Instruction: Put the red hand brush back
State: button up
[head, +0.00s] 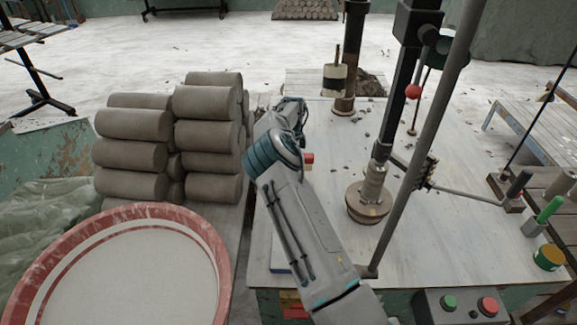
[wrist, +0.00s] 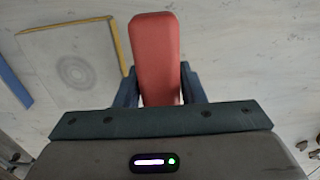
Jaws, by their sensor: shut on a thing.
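My gripper (wrist: 158,88) is shut on the red hand brush, with one dark finger on each side of it. In the wrist view the brush (wrist: 156,50) shows as a long red block with a rounded far end, pointing away from the wrist. In the head view my arm hides most of the gripper, and only a small red part of the brush (head: 309,157) shows beside it, over the pale worktable (head: 330,120). The brush's bristles cannot be made out.
A pale square panel (wrist: 45,75) with yellow edging and a ringed mark lies left of the brush in the wrist view. In the head view, stacked clay rolls (head: 212,130) and a red-rimmed basin (head: 205,235) stand left; a post with a round wheel (head: 368,205) stands right.

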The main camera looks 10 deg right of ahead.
notch_tip(320, 180, down, 4)
jog(key=shift+r+p, duration=0.2)
jog(key=shift+p, duration=0.55)
jog(key=shift+f, duration=0.2)
jog(key=shift+f, duration=0.1)
jog(key=shift+f+b, duration=0.15)
jog(key=shift+b, duration=0.2)
jog(key=o, duration=0.9)
jog(key=shift+r, duration=0.2)
notch_tip(320, 180, up, 12)
jog(key=shift+r+b, duration=0.1)
jog(key=shift+b, duration=0.85)
